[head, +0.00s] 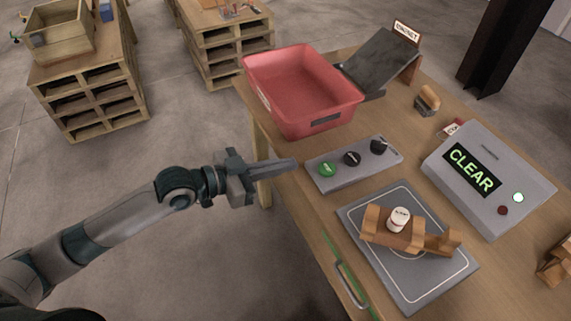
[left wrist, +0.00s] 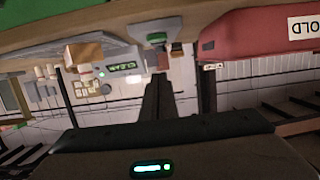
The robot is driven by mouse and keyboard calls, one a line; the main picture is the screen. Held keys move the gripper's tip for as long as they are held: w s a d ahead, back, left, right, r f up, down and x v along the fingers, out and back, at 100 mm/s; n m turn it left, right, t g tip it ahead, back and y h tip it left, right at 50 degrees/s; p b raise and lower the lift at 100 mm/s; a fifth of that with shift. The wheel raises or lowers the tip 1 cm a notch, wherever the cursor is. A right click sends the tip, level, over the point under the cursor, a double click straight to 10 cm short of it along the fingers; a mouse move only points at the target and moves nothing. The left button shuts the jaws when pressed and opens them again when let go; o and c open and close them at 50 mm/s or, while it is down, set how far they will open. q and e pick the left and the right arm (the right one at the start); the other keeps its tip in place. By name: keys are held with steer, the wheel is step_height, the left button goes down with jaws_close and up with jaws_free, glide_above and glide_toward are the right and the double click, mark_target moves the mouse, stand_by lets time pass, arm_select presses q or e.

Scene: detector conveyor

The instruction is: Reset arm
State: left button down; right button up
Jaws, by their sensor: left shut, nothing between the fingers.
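My left arm comes in from the left in the head view. Its gripper (head: 285,165) is shut and empty, in the air just off the table's near left edge, left of the grey button panel (head: 335,182). In the left wrist view the shut fingers (left wrist: 158,85) point towards the table side, with the red bin (left wrist: 260,35) to their right. The panel carries a green button (head: 327,170), a black button (head: 352,158) and a black switch (head: 379,147). My right gripper is not in view.
The red bin (head: 315,122) stands behind the panel, beside a dark chute (head: 382,62). A grey box (head: 450,207) reads CLEAR. Pallets (head: 90,95) stand on the floor, which is clear around my left arm.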

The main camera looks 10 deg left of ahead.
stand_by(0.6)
arm_select(q)
steer(key=w+a+f+n+t+y, duration=0.15)
steer(key=a+f, duration=0.25)
steer(key=f, duration=0.5)
steer(key=w+a+f+n+y, duration=0.2)
steer(key=w+a+f+y, duration=0.15)
steer(key=f, duration=0.55)
steer(key=w+a+f+n+y, duration=0.1)
steer(key=a+f+n+y, duration=0.1)
steer(key=a+f, duration=0.5)
steer(key=s+a+f+n+g+y, duration=0.1)
steer(key=s+f, duration=0.2)
steer(key=f, duration=0.5)
steer(key=s+a+f+n+y, duration=0.1)
steer(key=s+f, duration=0.2)
steer(key=f, duration=0.5)
steer(key=s+a+f+g+y, duration=0.3)
steer(key=s+f+g, duration=0.1)
steer(key=s+f, duration=1.5)
steer(key=s+d+f+g, duration=0.1)
steer(key=s+f+g, duration=0.1)
steer(key=s, duration=1.1)
steer(key=s+d+f+g, duration=0.2)
steer(key=s+f, duration=0.3)
steer(key=s, duration=0.8)
steer(key=shift+s+d+f+n, duration=0.2)
steer(key=shift+s+d+n, duration=0.15)
steer(key=shift+n, duration=0.1)
